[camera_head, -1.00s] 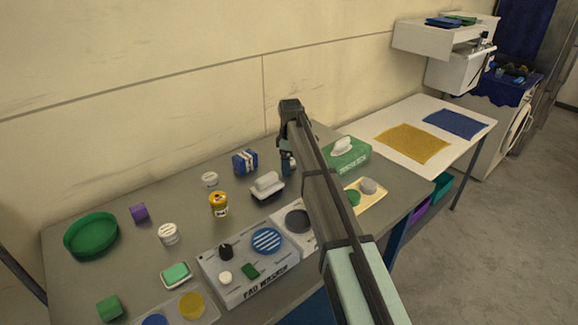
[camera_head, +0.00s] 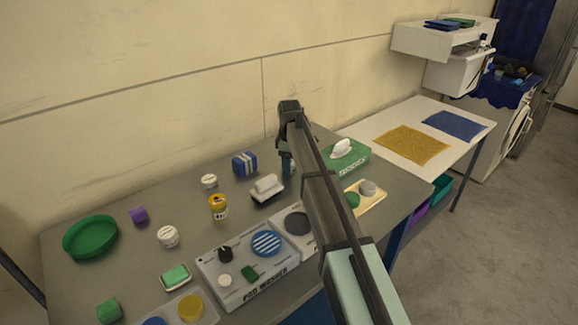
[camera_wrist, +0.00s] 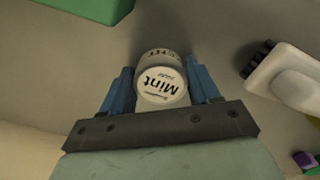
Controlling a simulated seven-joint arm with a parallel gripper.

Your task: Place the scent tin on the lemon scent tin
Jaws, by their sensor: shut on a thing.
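My gripper (camera_head: 288,170) is low over the back of the grey table, beside the green tissue box. In the wrist view, its blue fingers (camera_wrist: 160,70) are shut on a white scent tin (camera_wrist: 162,86) with "Mint" on its lid. In the head view the held tin is mostly hidden by my gripper. Two other white tins stand to the left: one farther back (camera_head: 209,181) and one nearer (camera_head: 168,236). Their labels are too small to read, so I cannot tell which is the lemon scent tin. A yellow tin or jar (camera_head: 218,207) stands between them and my gripper.
A white-handled brush (camera_head: 267,188) and a blue striped block (camera_head: 245,163) stand just left of my gripper. The tissue box (camera_head: 347,157) is on its right. A control panel (camera_head: 240,283), green bowl (camera_head: 91,237) and purple cube (camera_head: 139,215) also occupy the table.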

